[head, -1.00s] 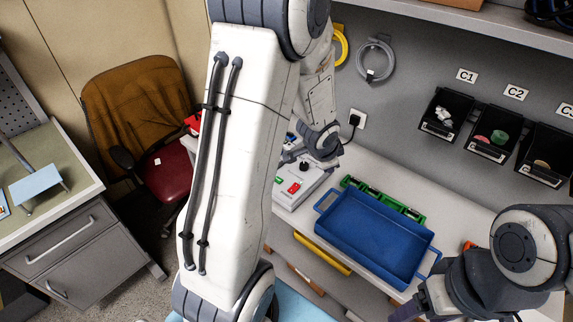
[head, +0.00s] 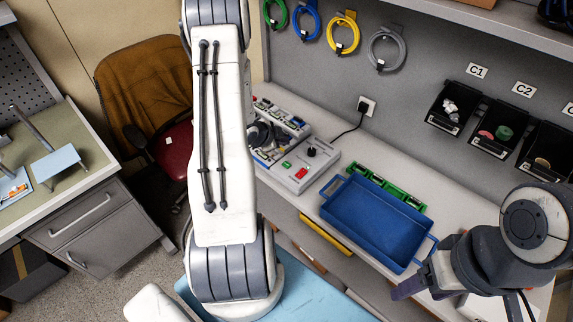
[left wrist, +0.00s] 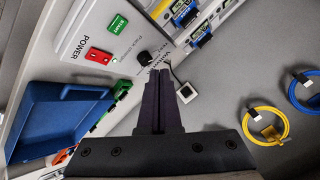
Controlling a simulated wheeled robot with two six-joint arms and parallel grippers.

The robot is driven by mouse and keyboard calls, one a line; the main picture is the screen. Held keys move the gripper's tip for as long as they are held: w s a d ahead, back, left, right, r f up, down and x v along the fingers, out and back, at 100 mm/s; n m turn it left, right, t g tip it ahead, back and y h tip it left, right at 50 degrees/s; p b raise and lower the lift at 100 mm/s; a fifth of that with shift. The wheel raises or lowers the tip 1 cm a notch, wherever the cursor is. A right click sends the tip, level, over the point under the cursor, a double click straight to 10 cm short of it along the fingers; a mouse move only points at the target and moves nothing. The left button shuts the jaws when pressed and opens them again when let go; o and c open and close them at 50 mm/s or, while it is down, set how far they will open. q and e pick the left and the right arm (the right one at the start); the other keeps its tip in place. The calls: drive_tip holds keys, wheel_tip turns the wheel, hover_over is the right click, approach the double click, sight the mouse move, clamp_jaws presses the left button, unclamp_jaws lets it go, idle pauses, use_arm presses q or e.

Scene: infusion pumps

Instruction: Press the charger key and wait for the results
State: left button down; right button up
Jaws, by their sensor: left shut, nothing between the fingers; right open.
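A light grey box (head: 318,161) stands on the bench with a red key (head: 302,173), a green key (head: 287,165) and a black knob (head: 311,151). In the left wrist view the green key (left wrist: 118,24) reads START, and the red key (left wrist: 99,55) sits beside the word POWER. No key labelled charger is readable. My left gripper (left wrist: 157,72) is shut and empty in the left wrist view, its tips overlapping the knob's edge; I cannot tell its distance. It does not show in the head view. My right gripper (head: 412,287) is open near the blue tray's front right corner.
An empty blue tray (head: 345,222) lies right of the box, with a green rack (head: 405,196) behind it. Several devices (head: 280,118) stand left of the box. A black cable runs to the wall socket (head: 367,106). Coloured hoses and black bins hang on the wall.

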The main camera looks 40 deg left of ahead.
use_arm(q)
drive_tip(key=b, duration=0.6)
hover_over(287, 165)
drive_tip(key=s, duration=0.1)
drive_tip(key=f, duration=0.7)
drive_tip(key=shift+a+f, duration=0.25)
drive_tip(key=shift+f, duration=0.05)
drive_tip(key=shift+f+b, duration=0.3)
drive_tip(key=shift+f, duration=0.2)
drive_tip(key=shift+f, duration=0.1)
idle(0.4)
drive_tip(key=shift+f+b, duration=0.3)
drive_tip(key=shift+b, duration=0.15)
drive_tip(key=shift+f+b, duration=0.4)
idle(0.4)
idle(0.4)
drive_tip(key=shift+r+p, duration=0.6)
drive_tip(key=shift+r, duration=0.2)
